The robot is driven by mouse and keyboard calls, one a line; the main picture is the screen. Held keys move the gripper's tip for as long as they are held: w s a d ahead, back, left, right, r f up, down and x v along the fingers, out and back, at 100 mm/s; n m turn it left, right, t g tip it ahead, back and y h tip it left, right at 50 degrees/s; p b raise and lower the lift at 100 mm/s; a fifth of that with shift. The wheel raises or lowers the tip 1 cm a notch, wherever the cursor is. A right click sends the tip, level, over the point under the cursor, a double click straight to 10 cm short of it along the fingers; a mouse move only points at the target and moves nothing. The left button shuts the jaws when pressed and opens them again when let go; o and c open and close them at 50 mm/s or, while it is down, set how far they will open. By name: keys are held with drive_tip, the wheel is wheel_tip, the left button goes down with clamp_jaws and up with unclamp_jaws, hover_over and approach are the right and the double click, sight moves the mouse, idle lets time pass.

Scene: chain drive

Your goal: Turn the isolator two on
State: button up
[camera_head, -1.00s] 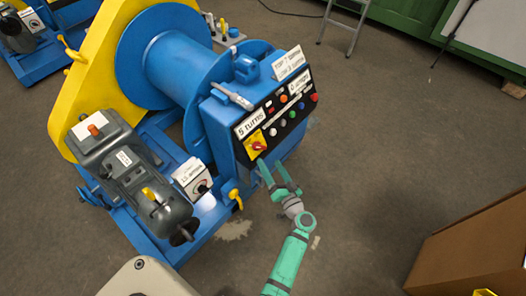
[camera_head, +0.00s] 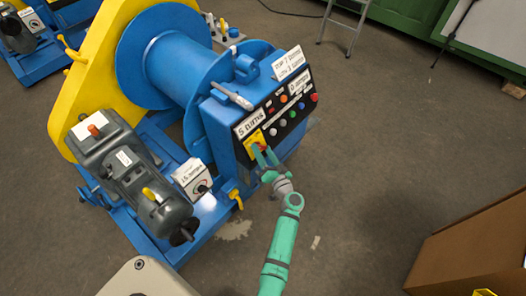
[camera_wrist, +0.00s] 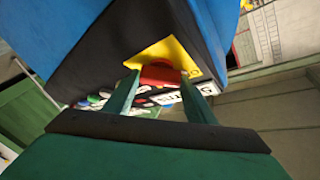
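A red rotary knob (camera_wrist: 160,74) sits on a yellow square plate (camera_head: 252,140) at the left end of the black control panel on the blue winch. The plate also shows in the wrist view (camera_wrist: 172,50). I see no legible text naming it isolator two. My gripper (camera_head: 262,150) is at this plate, its green fingers reaching toward the panel. In the wrist view my gripper (camera_wrist: 160,88) is open, with one finger on each side of the red knob. I cannot tell whether either finger touches it.
The black panel (camera_head: 290,109) carries several coloured buttons close to the right of the plate. A white box with a dial (camera_head: 192,179) and a grey motor (camera_head: 135,170) stand left. A brown box (camera_head: 475,245) stands at the lower right.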

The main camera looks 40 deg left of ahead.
drive_tip(key=c, duration=0.3)
drive_tip(key=shift+s+m, duration=0.1)
drive_tip(key=shift+m, duration=0.3)
drive_tip(key=m+h, duration=0.1)
drive_tip(key=m, duration=0.2)
drive_tip(key=m+h, duration=0.4)
drive_tip(key=m, duration=0.1)
drive_tip(key=shift+s+a+r+m+t, duration=0.1)
drive_tip(key=shift+a+r+m+t, duration=0.1)
drive_tip(key=shift+r+m+t, duration=0.15)
drive_tip(key=m+g+h, duration=0.1)
drive_tip(key=m, duration=0.1)
drive_tip(key=m+h, duration=0.2)
drive_tip(key=shift+a+r+g, duration=0.15)
drive_tip(key=shift+r+g, duration=0.2)
drive_tip(key=shift+w+m+g+h, duration=0.2)
drive_tip(key=shift+m+g+h, duration=0.7)
drive_tip(key=shift+m, duration=0.85)
drive_tip(key=shift+a+y, duration=0.1)
drive_tip(key=shift+y, duration=0.2)
drive_tip(key=o, duration=1.1)
drive_tip(key=shift+c, duration=0.2)
